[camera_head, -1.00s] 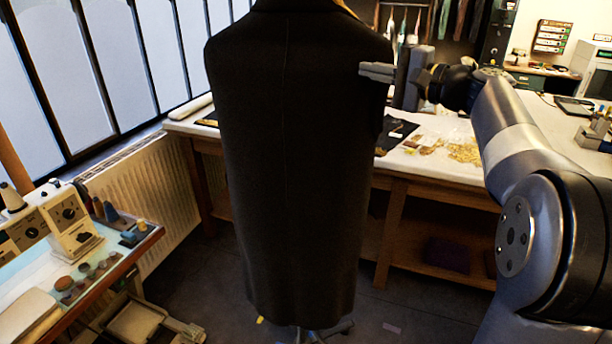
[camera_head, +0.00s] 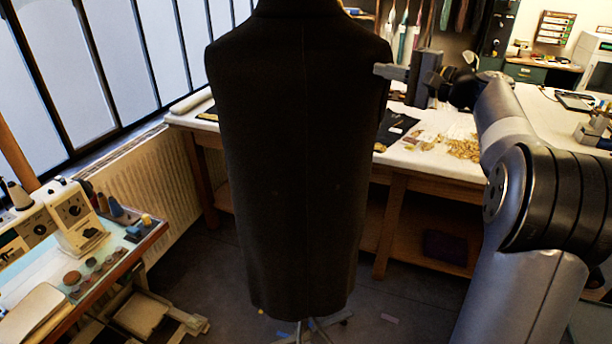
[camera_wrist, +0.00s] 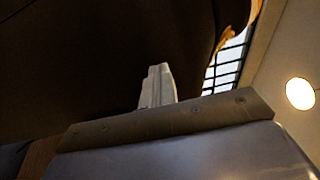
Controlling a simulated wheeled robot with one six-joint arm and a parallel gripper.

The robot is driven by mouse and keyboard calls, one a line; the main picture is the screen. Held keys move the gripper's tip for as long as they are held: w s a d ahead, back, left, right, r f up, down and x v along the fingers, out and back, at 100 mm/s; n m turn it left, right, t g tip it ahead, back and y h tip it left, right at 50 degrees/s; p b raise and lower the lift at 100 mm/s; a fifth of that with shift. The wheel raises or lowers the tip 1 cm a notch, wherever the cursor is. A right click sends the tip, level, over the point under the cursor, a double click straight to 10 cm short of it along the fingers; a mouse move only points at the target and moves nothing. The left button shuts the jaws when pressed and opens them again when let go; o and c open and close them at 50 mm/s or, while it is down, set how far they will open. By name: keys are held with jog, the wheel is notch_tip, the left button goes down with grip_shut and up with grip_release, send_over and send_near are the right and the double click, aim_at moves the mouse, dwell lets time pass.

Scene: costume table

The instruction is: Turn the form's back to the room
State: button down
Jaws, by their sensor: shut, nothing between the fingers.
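The form (camera_head: 300,160) stands upright in the middle of the head view, wearing a long, dark, sleeveless-looking garment. A vertical seam runs down the side facing me, and no front opening shows there. Its stand's legs show under the hem. My gripper (camera_head: 384,71) is shut and empty at the form's upper right edge, at shoulder height. In the wrist view my closed fingers (camera_wrist: 157,84) point up against the dark cloth (camera_wrist: 100,60). I cannot tell whether they touch it. A gold-orange edge shows at the cloth's right side there.
A long white-topped table (camera_head: 450,165) stands behind and right of the form, with gold trimmings (camera_head: 463,147) on it. A sewing machine (camera_head: 78,225) sits on a table at lower left. A radiator (camera_head: 150,180) and windows are at left. Floor shows around the stand.

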jog(key=shift+a, duration=0.15)
jog(key=shift+w+r+p, duration=0.1)
jog(key=shift+w+p, duration=0.15)
jog(key=shift+p, duration=0.15)
jog(key=w+p, duration=0.1)
jog(key=w+d+p, duration=0.1)
jog(key=w, duration=0.1)
jog(key=w+d+p, duration=0.1)
jog(key=w, duration=0.1)
jog(key=shift+w+d+p, duration=0.15)
jog(key=shift+d+p, duration=0.1)
jog(key=shift+p, duration=0.15)
jog(key=shift+w, duration=0.1)
jog(key=w, duration=0.3)
jog(key=shift+w+d, duration=0.15)
jog(key=shift+d, duration=0.2)
